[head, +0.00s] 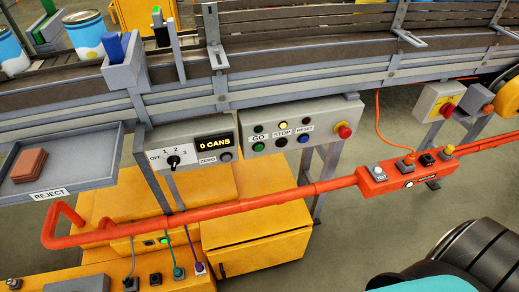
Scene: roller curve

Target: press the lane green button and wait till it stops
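A grey control box (300,122) hangs on the conveyor's front rail, with labels GO, STOP and RESET. Its lower row holds a green button (258,146) under GO, a dark button (281,142) under STOP and a blue button (303,138) under RESET. Above the labels are a dark green lamp (258,129), a pale yellow lamp (283,125) that looks lit, and a dark red lamp (308,121). A red mushroom button (344,130) sits at the right end. Neither of my grippers shows, and nothing covers the green button.
The conveyor (290,50) runs behind, with blue-and-white cans (86,33) at left. A counter box (187,149) reads 0 CANS. A reject tray (75,177) holds brown pads (29,165). An orange rail (240,203) crosses before the panel, carrying a switch box (405,178).

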